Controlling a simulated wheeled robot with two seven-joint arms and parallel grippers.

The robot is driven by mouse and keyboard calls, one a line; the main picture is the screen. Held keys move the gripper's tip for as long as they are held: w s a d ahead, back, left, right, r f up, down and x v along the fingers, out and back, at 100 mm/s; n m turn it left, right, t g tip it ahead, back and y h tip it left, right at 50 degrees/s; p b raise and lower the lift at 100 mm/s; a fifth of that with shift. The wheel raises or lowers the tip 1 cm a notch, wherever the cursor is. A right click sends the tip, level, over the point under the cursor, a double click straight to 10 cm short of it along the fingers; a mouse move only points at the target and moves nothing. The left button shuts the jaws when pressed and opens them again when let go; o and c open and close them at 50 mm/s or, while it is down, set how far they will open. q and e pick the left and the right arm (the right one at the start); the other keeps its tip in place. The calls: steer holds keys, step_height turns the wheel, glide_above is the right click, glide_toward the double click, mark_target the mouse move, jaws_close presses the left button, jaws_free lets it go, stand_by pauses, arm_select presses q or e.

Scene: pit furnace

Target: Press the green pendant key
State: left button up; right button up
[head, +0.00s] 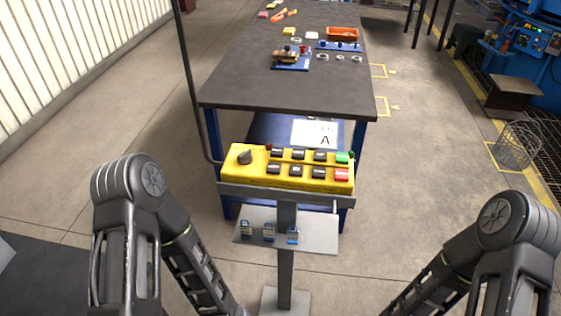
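A yellow pendant (262,179) lies on a grey stand in front of the workbench. Its green key (342,157) is at the top right of the key rows. A red key (341,174) sits just below the green one, and several black keys (296,171) lie to the left. A black rotary knob (245,157) is at the pendant's left end. Nothing touches the green key. My two arms come in from the lower left and lower right, apart from the pendant. Both grippers are outside the picture.
A small shelf (318,234) with padlocks (268,232) is on the stand below the pendant. The dark workbench (245,88) behind holds blue trays (292,65) and an orange bin (342,34). A wire basket (517,146) stands at right. The floor beside the stand is clear.

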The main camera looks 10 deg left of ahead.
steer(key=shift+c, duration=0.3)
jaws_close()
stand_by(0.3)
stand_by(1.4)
